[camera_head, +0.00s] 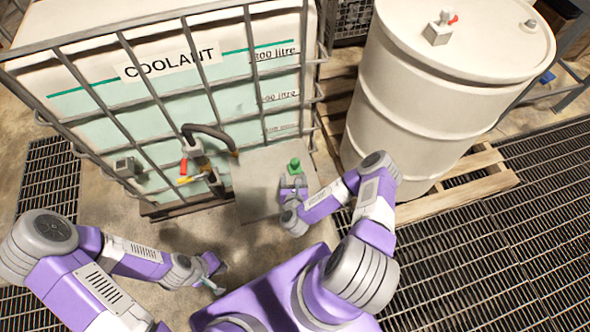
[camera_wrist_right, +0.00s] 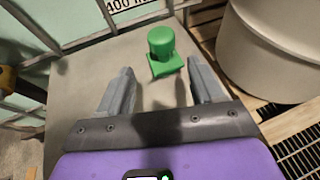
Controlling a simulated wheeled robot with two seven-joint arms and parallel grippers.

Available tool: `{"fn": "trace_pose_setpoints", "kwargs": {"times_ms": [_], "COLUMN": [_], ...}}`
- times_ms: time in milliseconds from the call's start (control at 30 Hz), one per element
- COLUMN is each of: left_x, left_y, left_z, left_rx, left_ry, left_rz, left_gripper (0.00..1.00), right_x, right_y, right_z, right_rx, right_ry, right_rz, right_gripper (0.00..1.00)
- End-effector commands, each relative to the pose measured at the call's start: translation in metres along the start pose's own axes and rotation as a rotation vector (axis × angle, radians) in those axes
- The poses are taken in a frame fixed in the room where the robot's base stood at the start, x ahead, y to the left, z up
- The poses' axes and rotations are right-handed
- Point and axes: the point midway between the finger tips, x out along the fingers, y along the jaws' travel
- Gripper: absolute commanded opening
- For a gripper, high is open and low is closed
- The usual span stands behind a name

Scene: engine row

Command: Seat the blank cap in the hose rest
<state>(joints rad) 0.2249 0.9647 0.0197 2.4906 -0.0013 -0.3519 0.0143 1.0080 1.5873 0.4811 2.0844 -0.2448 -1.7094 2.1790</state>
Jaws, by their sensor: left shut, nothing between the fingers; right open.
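A green piece (camera_head: 294,165), which looks like the blank cap, has a round knob on a square base. It stands upright on a grey surface (camera_head: 260,170) beside the coolant tank. In the right wrist view the green piece (camera_wrist_right: 162,52) sits just beyond the fingertips, roughly centred between them and not held. My right gripper (camera_head: 292,181) is open and empty, and its spread fingers show in the wrist view (camera_wrist_right: 164,80). My left gripper (camera_head: 216,273) is shut and empty, low at the left. I cannot tell for certain which part is the hose rest.
The caged coolant tank (camera_head: 150,100) stands behind, with a black hose (camera_head: 208,130) and a red and yellow valve (camera_head: 184,170) on its front. A small grey box (camera_head: 125,166) is on the cage. A cream drum (camera_head: 430,100) on a wooden pallet (camera_head: 470,180) stands at the right.

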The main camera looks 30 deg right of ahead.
Motion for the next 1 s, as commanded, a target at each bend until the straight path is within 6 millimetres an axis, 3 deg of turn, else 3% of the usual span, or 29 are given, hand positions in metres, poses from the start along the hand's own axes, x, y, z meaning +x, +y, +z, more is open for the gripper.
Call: {"fn": "trace_pose_setpoints", "kwargs": {"times_ms": [200, 600, 900, 1000], "left_x": [0.007, 0.023, 0.023, 0.023], "left_y": [-0.003, -0.009, -0.009, -0.009], "left_z": [0.000, -0.001, -0.001, -0.001], "left_rx": [0.000, 0.000, 0.000, 0.000], "left_ry": [0.000, 0.000, 0.000, 0.000], "left_rz": [0.000, 0.000, 0.000, 0.000], "left_gripper": [0.00, 0.00, 0.00, 0.00], "right_x": [0.019, 0.072, 0.077, 0.077], "right_y": [-0.008, -0.005, -0.005, -0.005], "right_z": [0.000, 0.007, 0.008, 0.008], "right_rx": [0.063, 0.058, 0.058, 0.058], "right_ry": [-0.019, -0.017, -0.014, -0.014], "right_rz": [-0.038, -0.034, -0.031, -0.031], "right_gripper": [0.66, 0.66, 0.66, 0.54]}}
